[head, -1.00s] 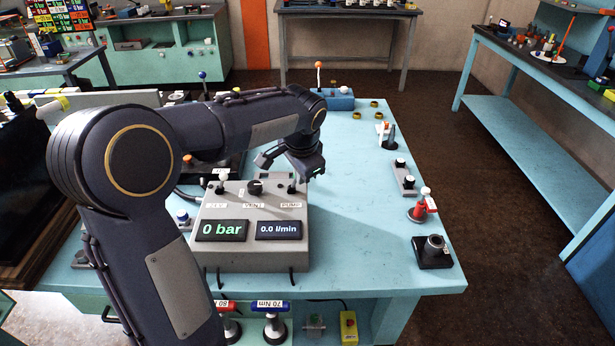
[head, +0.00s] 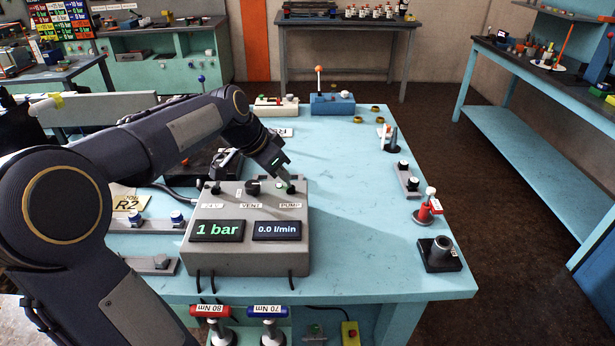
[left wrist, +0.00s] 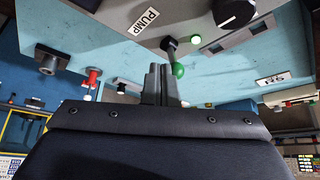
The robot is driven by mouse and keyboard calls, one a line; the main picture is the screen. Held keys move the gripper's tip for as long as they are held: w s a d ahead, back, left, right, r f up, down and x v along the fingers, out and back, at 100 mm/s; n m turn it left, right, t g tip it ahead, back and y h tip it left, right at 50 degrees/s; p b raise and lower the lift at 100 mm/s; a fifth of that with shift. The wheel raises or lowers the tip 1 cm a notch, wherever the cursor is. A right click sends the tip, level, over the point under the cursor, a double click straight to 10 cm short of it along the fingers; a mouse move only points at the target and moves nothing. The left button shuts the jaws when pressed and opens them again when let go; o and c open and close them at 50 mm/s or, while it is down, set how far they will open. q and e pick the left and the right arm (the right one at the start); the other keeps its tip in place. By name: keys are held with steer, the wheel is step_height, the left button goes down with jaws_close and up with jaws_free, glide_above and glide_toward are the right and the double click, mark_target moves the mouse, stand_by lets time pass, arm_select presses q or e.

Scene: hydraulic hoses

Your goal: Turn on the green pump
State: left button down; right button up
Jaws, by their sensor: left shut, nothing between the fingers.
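The grey control box (head: 250,262) stands on the near part of the light-blue bench. Its top has switches labelled 24V, VENT and PUMP. Its displays read 1 bar (head: 217,230) and 0.0 l/min (head: 277,230). My right gripper is not in view.
A blue box with an orange-knobbed lever (head: 332,104) and a white box (head: 275,106) stand at the bench's back. A red clamp-like fixture (head: 428,207) and a black socket block (head: 438,254) line the right edge. The bench middle is clear.

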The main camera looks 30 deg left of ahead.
arm_select(q)
steer(key=shift+d+f, duration=0.1)
steer(key=shift+w+d+f, duration=0.35)
steer(key=shift+w+d, duration=0.05)
steer(key=shift+d, duration=0.1)
steer(key=shift+d, duration=0.1)
